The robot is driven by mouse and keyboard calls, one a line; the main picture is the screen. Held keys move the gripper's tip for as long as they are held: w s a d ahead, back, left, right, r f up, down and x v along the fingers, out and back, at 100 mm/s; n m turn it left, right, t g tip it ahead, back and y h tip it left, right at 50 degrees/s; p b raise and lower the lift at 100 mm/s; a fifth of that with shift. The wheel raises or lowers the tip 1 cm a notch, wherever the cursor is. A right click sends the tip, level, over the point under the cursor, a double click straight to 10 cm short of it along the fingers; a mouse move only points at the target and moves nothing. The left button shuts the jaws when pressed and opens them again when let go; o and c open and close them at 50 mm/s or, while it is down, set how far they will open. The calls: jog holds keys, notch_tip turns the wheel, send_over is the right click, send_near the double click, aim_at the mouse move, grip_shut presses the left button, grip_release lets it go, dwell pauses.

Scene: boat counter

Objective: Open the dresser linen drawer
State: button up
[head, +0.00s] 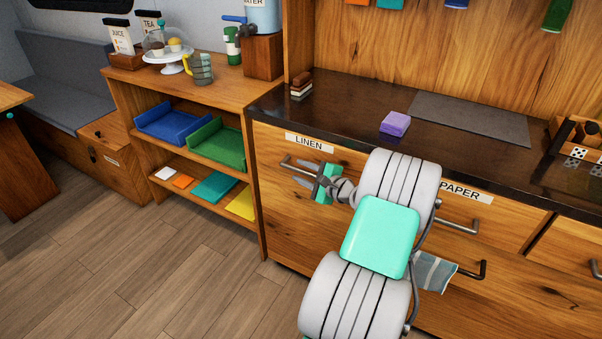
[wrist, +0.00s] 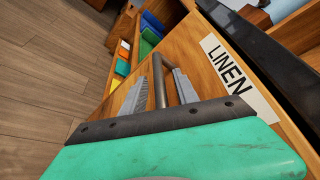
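The linen drawer (head: 270,145) is the wooden front under the "LINEN" label (head: 309,143), at the left end of the dresser; it appears shut. Its grey bar handle (head: 288,161) is partly hidden by my gripper in the head view. My gripper (head: 301,174) is at the drawer front with its fingers apart. In the wrist view the handle (wrist: 158,82) runs between the two fingers (wrist: 158,90), with narrow gaps seeming to show on both sides. Whether a finger touches the handle I cannot tell. The label also shows in the wrist view (wrist: 228,66).
The paper drawer, labelled "PAPER" (head: 461,191), is right of my arm, with a striped cloth (head: 434,272) on a lower handle. The dark countertop (head: 350,100) holds a purple sponge-like block (head: 395,123). An open shelf (head: 190,90) with trays stands left; the floor (head: 150,260) in front is clear.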

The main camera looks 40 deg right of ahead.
jog(key=shift+w+f, duration=0.1)
jog(key=shift+w, duration=0.25)
jog(key=shift+c, duration=0.3)
grip_shut()
dwell(0.9)
